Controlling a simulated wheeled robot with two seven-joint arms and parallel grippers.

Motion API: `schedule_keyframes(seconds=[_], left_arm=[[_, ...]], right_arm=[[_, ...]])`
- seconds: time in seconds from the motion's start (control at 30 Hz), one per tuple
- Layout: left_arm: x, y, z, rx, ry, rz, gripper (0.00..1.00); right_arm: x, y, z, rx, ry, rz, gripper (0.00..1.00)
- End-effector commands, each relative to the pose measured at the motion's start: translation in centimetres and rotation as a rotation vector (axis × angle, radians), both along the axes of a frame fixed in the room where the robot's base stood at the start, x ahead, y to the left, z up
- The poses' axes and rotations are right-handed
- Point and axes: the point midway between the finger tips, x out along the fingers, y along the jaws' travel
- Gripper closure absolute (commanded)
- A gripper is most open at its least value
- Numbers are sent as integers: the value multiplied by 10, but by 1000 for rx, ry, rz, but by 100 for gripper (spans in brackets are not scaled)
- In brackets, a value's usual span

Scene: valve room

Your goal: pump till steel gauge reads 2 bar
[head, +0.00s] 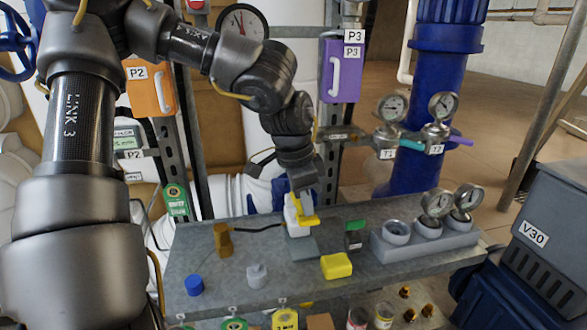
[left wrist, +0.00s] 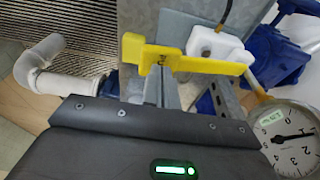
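A white hand pump (head: 297,216) with a yellow lever (head: 309,220) stands on the grey bench. In the left wrist view the yellow lever (left wrist: 205,66) crosses in front of the white body (left wrist: 215,45). My left gripper (head: 303,192) reaches down to the lever from above; whether its fingers are closed on it is unclear. A round gauge with a metal rim (left wrist: 292,137) and a green label shows at the right of the left wrist view; its reading is too small to tell. I cannot tell which gauge is the steel one. My right gripper is not in view.
The bench (head: 210,275) carries a blue cap (head: 194,285), a yellow block (head: 337,266) and a grey holder (head: 425,244) with gauges. Gauges on pipes T1 (head: 392,107) and T2 (head: 443,106) stand behind. A grey V30 bin (head: 548,235) is at right.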

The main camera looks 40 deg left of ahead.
Motion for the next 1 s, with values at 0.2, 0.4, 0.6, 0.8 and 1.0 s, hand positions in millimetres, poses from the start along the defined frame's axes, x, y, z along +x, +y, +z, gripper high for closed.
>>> schedule_keyframes(seconds=[0.2,0.4,0.6,0.8,1.0], left_arm=[[0,1,-20,1,0,1,100],[0,1,-34,2,1,2,100],[0,1,-25,2,0,2,100],[0,1,-2,3,-1,3,100],[0,1,19,2,0,1,100]], right_arm=[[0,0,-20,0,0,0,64],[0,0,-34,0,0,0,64],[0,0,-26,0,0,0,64],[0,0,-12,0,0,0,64],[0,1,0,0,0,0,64]])
